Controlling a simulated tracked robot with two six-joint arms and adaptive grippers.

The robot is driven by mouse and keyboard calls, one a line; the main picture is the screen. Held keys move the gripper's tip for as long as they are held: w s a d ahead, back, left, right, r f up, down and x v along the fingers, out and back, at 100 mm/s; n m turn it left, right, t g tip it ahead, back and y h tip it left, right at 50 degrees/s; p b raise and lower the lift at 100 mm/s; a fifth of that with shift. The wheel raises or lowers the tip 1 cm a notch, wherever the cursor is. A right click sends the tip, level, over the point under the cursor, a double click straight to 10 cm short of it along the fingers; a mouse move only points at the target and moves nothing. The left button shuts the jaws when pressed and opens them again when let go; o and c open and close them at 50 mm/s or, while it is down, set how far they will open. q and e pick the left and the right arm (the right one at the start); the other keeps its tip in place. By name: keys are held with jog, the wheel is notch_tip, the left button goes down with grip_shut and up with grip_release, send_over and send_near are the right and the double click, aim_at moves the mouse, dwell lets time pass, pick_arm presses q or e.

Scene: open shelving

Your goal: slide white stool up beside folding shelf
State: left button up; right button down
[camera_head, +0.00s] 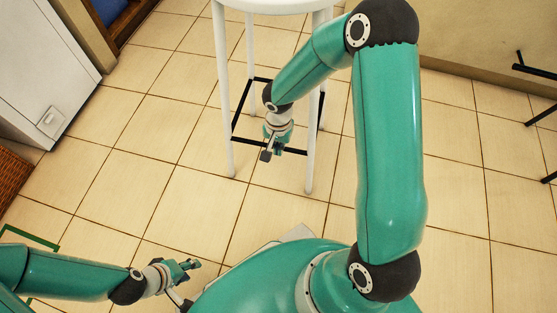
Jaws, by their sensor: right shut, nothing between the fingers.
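The white stool (223,92) stands upright at the top middle, with its seat cut off by the picture's top edge. A black brace ring joins its white legs. My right gripper (267,150) is shut and empty, pointing down among the stool's legs in the picture; I cannot tell whether it touches one. My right arm hides part of the stool's right side. My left gripper (188,267) is low at the left, away from the stool; its fingers are too small to judge. No folding shelf can be made out for certain.
Black bars (534,70) stick in at the right edge by the beige wall (470,45). A white cabinet (45,65) stands at the upper left, with a brown woven item (12,178) below it. A thin green frame (30,237) lies lower left. Tiled floor around the stool is clear.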

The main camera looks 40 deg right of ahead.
jog(key=w+d+f+b, duration=0.2)
jog(key=d+f+b, duration=0.1)
jog(key=f, duration=0.7)
jog(key=shift+w+d+b, duration=0.15)
jog(key=shift+w+b, duration=0.1)
jog(key=shift+b, duration=0.05)
